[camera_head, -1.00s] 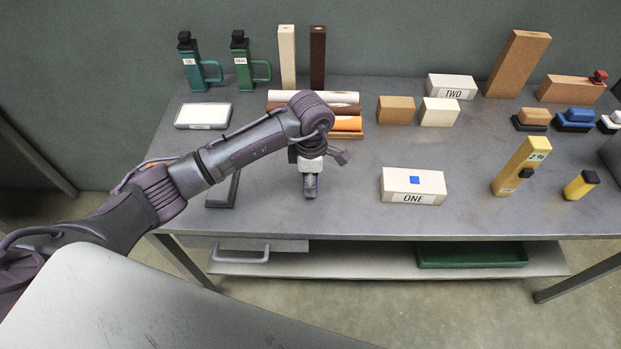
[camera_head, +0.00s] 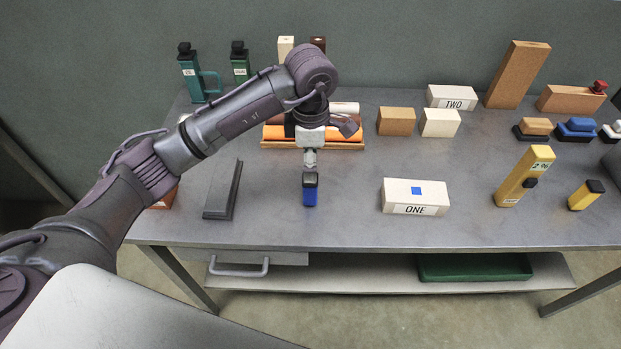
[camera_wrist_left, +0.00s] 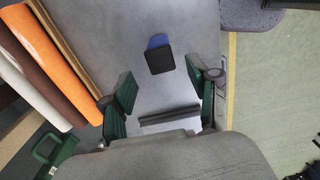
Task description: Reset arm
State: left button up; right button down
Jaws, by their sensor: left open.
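My left gripper (camera_head: 310,158) hangs above the table, open and empty. A small blue block with a black top (camera_head: 310,197) stands upright on the table just below it. In the left wrist view the two green-padded fingers (camera_wrist_left: 158,84) are spread apart. The blue block shows there beyond the fingertips (camera_wrist_left: 159,58), apart from both pads. My right gripper is in neither view.
The white block labelled ONE (camera_head: 415,197) lies right of the blue block. A dark bar (camera_head: 223,190) lies to the left. Behind my gripper is a rack of coloured rolls (camera_head: 285,133). Yellow pieces (camera_head: 523,178) stand further right. Table between is clear.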

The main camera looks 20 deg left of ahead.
pick_arm(q)
jog(key=shift+r, duration=1)
